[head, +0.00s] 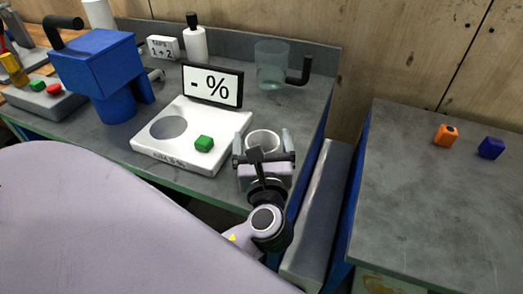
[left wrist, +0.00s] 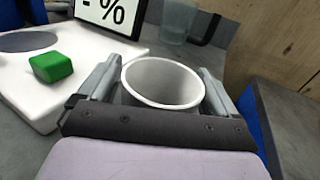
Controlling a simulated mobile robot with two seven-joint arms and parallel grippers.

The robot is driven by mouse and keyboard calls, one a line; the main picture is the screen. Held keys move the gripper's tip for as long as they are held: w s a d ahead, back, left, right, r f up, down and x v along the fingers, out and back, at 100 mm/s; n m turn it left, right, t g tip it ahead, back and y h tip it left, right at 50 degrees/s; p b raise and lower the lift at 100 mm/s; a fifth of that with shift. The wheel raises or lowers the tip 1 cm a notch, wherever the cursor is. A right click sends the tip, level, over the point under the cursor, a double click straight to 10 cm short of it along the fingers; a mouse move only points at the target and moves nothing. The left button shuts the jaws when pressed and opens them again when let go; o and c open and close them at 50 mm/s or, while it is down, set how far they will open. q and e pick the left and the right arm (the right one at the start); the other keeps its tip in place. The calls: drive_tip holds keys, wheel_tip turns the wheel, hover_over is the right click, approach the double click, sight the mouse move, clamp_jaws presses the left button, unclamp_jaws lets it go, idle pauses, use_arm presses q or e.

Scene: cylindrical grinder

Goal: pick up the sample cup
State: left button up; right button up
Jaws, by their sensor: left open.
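The sample cup (head: 263,143) is a light grey, round, open-topped cup standing upright on the grey bench, right of the white meter. My left gripper (head: 264,145) is open, with one finger on each side of the cup. In the left wrist view the cup (left wrist: 163,83) stands between the two fingers (left wrist: 160,85), and its inside looks empty. Its lower part is hidden behind the gripper body. I cannot tell whether either finger touches the cup wall. My right gripper is not in view.
The white meter (head: 165,150) has a green button (head: 204,143) and a "- %" display (head: 212,85). A clear jug (head: 271,65) stands behind the cup. A blue machine (head: 98,62) is at left. An orange block (head: 446,133) and a blue block (head: 491,148) lie on the right bench.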

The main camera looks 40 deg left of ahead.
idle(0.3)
use_arm(q)
drive_tip(key=c, duration=1)
